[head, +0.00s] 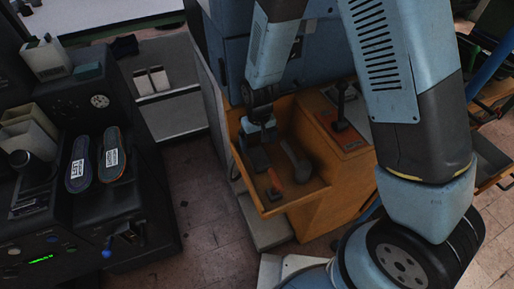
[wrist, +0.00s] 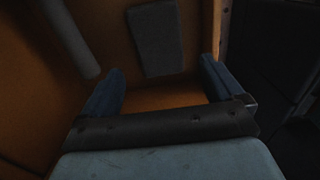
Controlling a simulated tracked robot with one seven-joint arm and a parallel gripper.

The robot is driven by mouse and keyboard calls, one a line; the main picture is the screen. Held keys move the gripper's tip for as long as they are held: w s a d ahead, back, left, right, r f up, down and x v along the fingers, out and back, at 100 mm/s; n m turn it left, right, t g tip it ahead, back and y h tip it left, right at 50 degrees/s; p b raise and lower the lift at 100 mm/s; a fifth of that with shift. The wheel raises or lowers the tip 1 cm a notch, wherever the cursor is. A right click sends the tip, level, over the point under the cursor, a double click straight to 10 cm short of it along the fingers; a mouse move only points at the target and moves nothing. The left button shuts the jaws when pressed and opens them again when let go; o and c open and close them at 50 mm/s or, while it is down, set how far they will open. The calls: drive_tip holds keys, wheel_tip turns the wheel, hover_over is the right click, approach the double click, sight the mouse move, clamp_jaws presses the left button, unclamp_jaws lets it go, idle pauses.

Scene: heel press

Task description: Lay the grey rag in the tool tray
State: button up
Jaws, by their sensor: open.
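The orange tool tray (head: 285,207) is an open-topped box on an orange cabinet in the head view. Its orange floor and wall show in the wrist view (wrist: 200,97). My gripper (head: 262,138) is over the far left part of the tray; in the wrist view its two blue fingers (wrist: 161,67) are apart with nothing between them. A dark grey flat rectangular piece (wrist: 156,38) lies in the tray just beyond the fingertips. I cannot tell whether it is the grey rag or a tool. No other grey rag is clearly visible.
In the tray lie a grey rounded tool (head: 297,163) and a red-handled tool (head: 274,184). A black lever (head: 341,103) stands right of the tray. Two insoles (head: 111,155) lie on the dark machine at left. A dark crumpled thing (head: 125,46) lies on the back bench.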

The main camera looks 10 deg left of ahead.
sight(258, 153)
wheel_tip(258, 153, up, 8)
drive_tip(key=shift+f, duration=0.15)
idle(0.5)
